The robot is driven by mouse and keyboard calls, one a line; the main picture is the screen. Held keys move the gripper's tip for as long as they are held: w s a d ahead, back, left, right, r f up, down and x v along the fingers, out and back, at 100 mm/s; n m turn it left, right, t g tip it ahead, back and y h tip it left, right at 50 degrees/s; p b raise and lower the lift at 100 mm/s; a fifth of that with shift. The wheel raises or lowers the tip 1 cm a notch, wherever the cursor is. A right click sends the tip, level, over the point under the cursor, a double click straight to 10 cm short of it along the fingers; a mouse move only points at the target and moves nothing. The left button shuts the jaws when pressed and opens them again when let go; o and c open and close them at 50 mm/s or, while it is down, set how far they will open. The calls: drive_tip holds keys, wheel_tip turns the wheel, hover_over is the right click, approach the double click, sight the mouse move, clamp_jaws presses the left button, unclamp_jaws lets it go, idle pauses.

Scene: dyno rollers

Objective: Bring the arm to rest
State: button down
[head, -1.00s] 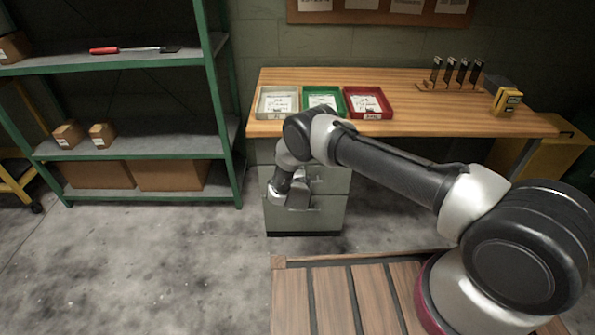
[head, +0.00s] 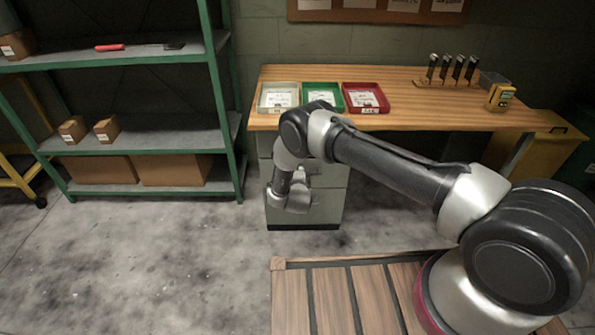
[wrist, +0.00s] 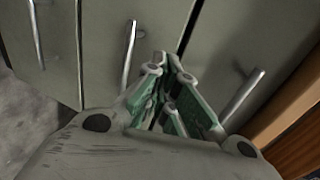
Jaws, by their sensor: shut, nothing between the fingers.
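My gripper (wrist: 168,72) shows in the wrist view with its green-sided fingers drawn together and nothing between them. It is in front of the grey drawer cabinet (wrist: 165,30), whose metal handles lie on both sides of the fingers. I cannot tell whether the fingertips touch the cabinet front. In the head view my arm reaches left from its base, bends at the elbow and hangs down before the cabinet (head: 328,207) under the workbench. The wrist covers the fingers there.
The wooden workbench (head: 440,118) carries a grey tray (head: 262,107), a green tray (head: 308,88), a red tray (head: 386,106) and a yellow device (head: 501,97). A green-framed shelf (head: 150,138) stands at left. The concrete floor (head: 150,250) between is clear.

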drive_tip(key=v, duration=0.8)
drive_tip(key=s+f+n+g+y, duration=0.1)
drive_tip(key=s+f+n+g, duration=0.55)
drive_tip(key=f, duration=0.35)
drive_tip(key=s+r+n+g, duration=0.3)
drive_tip(key=s+n+g, duration=0.2)
drive_tip(key=s+n, duration=0.15)
drive_tip(key=s+d+r+n+g, duration=0.2)
drive_tip(key=s+d+r, duration=0.15)
drive_tip(key=r, duration=0.75)
drive_tip(key=s+d+r+n+g, duration=0.1)
drive_tip(key=s+d+r+n, duration=0.3)
drive_tip(key=r, duration=0.8)
drive_tip(key=s+d+r+n+g, duration=0.1)
drive_tip(key=s+d+r+g, duration=0.3)
drive_tip(key=r, duration=0.7)
drive_tip(key=s+d+r+t, duration=0.2)
drive_tip(key=s+d+r, duration=0.3)
drive_tip(key=d+r, duration=0.2)
drive_tip(key=s+d+r+m+t, duration=0.1)
drive_tip(key=s+d+r+t, duration=0.2)
drive_tip(key=s+d+r, duration=0.3)
drive_tip(key=s+d+r+t, duration=0.3)
drive_tip(key=s+d+r, duration=0.2)
drive_tip(key=r, duration=0.9)
drive_tip(key=d, duration=0.2)
drive_tip(key=shift+s+d+m, duration=0.3)
drive_tip(key=shift+s, duration=0.05)
